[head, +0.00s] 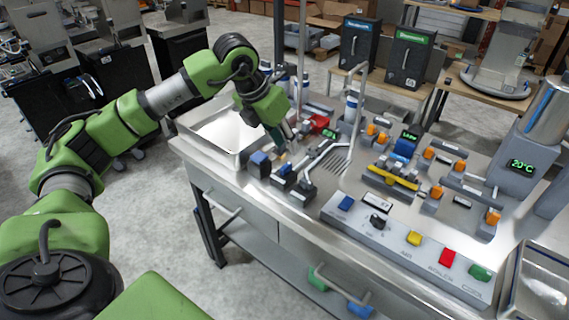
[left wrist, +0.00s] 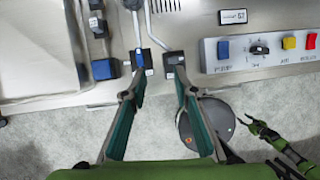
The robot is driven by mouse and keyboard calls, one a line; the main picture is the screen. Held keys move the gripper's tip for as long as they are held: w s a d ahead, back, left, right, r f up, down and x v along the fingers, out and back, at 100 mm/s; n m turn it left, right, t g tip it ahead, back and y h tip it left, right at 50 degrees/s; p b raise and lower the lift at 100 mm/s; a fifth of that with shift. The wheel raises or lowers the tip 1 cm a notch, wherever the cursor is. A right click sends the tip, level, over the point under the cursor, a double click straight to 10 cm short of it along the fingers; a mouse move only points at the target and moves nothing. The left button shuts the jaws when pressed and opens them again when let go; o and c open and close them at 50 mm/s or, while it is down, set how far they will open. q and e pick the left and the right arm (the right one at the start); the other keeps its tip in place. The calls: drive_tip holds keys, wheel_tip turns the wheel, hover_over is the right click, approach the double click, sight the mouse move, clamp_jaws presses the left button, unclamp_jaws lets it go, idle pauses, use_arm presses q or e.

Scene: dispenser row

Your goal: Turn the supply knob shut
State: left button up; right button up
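My left gripper (head: 287,148) hangs over the near edge of the bench, above small blocks at the sink's right. In the left wrist view its two green-padded fingers (left wrist: 153,92) are spread apart with nothing between them. I cannot read which control is marked supply. My right gripper (left wrist: 247,122) shows small.
The button panel (head: 335,212) carries blue, yellow, red and green buttons. A sink (head: 225,132) lies left of the gripper. A blue knob block (head: 259,163) stands by it. Taps, bottles and a display unit (head: 522,165) crowd the bench. Floor in front is clear.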

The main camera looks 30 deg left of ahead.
sight(286, 166)
use_arm(q)
drive_tip(key=shift+n+y, duration=0.3)
drive_tip(key=shift+y, duration=0.3)
drive_tip(key=w+a+f+p, duration=0.1)
drive_tip(key=f, duration=0.3)
drive_tip(key=w+a+f+p, duration=0.1)
drive_tip(key=w+f, duration=0.1)
drive_tip(key=f, duration=0.2)
drive_tip(key=w+a+f+p, duration=0.1)
drive_tip(key=f, duration=0.3)
drive_tip(key=shift+w, duration=0.35)
clamp_jaws()
